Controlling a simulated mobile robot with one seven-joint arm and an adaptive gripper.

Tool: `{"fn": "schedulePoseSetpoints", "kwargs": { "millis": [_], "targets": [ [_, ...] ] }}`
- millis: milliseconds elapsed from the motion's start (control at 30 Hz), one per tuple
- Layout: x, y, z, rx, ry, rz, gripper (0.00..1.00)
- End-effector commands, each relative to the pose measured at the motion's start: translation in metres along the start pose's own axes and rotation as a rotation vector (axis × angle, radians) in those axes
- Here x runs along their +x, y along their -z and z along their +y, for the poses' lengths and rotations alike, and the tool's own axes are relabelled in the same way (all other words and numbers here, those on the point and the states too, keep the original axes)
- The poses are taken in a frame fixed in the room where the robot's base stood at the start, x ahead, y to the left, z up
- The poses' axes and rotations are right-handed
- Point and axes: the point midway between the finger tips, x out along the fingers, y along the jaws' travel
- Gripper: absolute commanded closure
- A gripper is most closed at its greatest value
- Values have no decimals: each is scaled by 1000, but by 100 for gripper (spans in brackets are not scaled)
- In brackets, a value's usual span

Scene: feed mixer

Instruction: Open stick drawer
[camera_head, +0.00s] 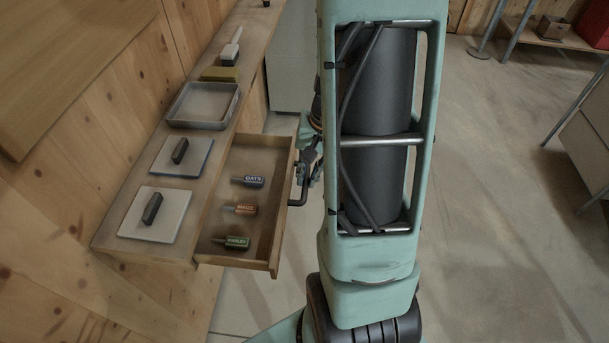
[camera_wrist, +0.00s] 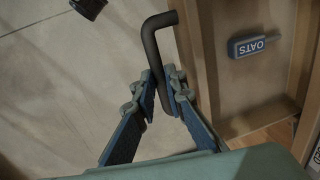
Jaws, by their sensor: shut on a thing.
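The stick drawer (camera_head: 274,213) is pulled out from under the wooden counter in the head view. Inside lie a stick labelled OATS (camera_head: 248,181), an orange-brown stick (camera_head: 241,208) and a green stick (camera_head: 232,242). The dark bar handle (camera_head: 303,186) stands out from the drawer's front; it also shows in the wrist view (camera_wrist: 152,42). My gripper (camera_wrist: 162,92) is shut on the handle, with one finger on each side of the bar. In the head view my arm partly hides the gripper. The OATS stick also shows in the wrist view (camera_wrist: 254,45).
On the counter (camera_head: 121,247) lie two pale boards (camera_head: 181,219) with dark handles, a grey tray (camera_head: 203,105) and a brush (camera_head: 231,53). A cabinet (camera_head: 590,140) stands at the right. The floor (camera_head: 490,230) between is clear.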

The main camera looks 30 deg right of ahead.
Motion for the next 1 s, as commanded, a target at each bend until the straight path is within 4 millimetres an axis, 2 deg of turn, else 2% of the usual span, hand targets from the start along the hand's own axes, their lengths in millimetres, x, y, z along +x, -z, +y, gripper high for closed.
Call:
{"fn": "schedulePoseSetpoints", "kwargs": {
  "millis": [67,100,167,433,567,667,1000],
  "targets": [
    [-1,0,0,0,1,1,100],
    [-1,0,0,0,1,1,87],
    [-1,0,0,0,1,1,81],
    [-1,0,-1,0,1,1,81],
    [-8,2,-1,0,2,4,81],
    [-21,2,-2,-2,2,7,81],
    [-90,2,-1,-1,2,7,81]
  ]
}}
